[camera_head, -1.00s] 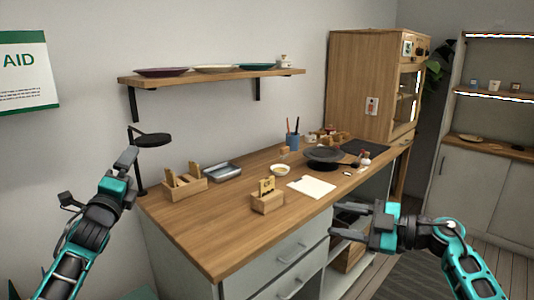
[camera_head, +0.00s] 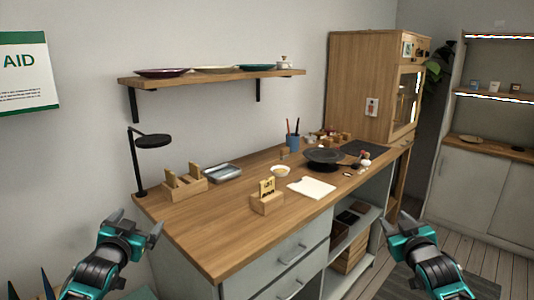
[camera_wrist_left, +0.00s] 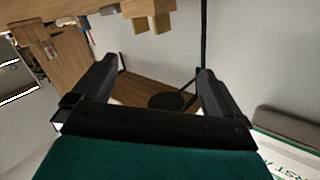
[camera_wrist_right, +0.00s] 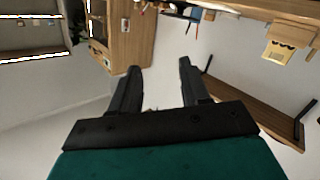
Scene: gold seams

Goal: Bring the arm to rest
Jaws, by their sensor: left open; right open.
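My left gripper (camera_head: 133,226) is at the lower left of the head view, in front of the workbench's left end. It is open and empty; its two fingers stand apart in the left wrist view (camera_wrist_left: 152,88). My right gripper (camera_head: 411,222) is at the lower right of the head view, to the right of the workbench. It is open and empty, with nothing between its fingers in the right wrist view (camera_wrist_right: 157,85). Both arms enter from the bottom edge and touch nothing that I can see.
A wall shelf (camera_head: 215,77) holds plates. The bench's front left top is clear.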

